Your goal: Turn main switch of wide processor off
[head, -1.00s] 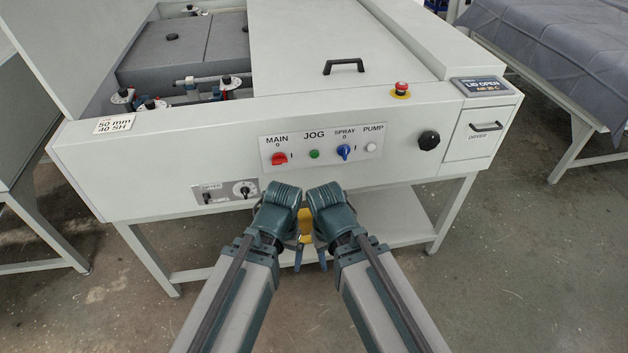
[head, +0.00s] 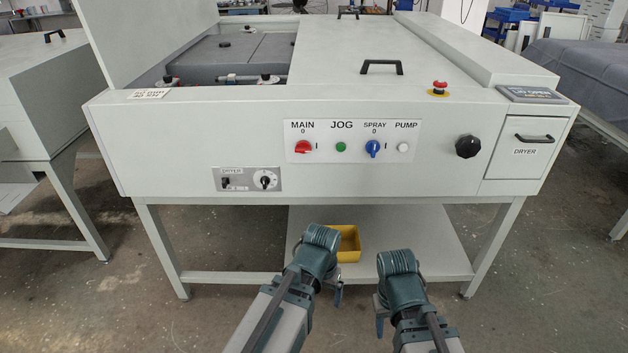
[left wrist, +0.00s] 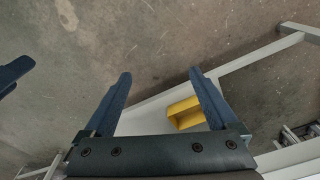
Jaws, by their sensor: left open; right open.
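The wide processor (head: 400,170) stands in front of me in the head view. Its red MAIN switch (head: 302,146) is on the white control panel (head: 352,154), with a 0 mark above it and an I mark to its right. The knob appears turned toward the I, to the right. My left gripper (head: 337,292) hangs below and in front of the panel; its blue fingers stand apart and empty in the left wrist view (left wrist: 160,100). My right gripper (head: 380,318) is lower right of it, also away from the panel, its fingers partly hidden by its wrist.
A green JOG button (head: 341,147), blue SPRAY switch (head: 372,148) and white PUMP button (head: 403,147) sit right of MAIN. A dryer panel (head: 246,179) is lower left. A yellow bin (head: 348,243) stands on the shelf (head: 420,240). The space before the front face is clear.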

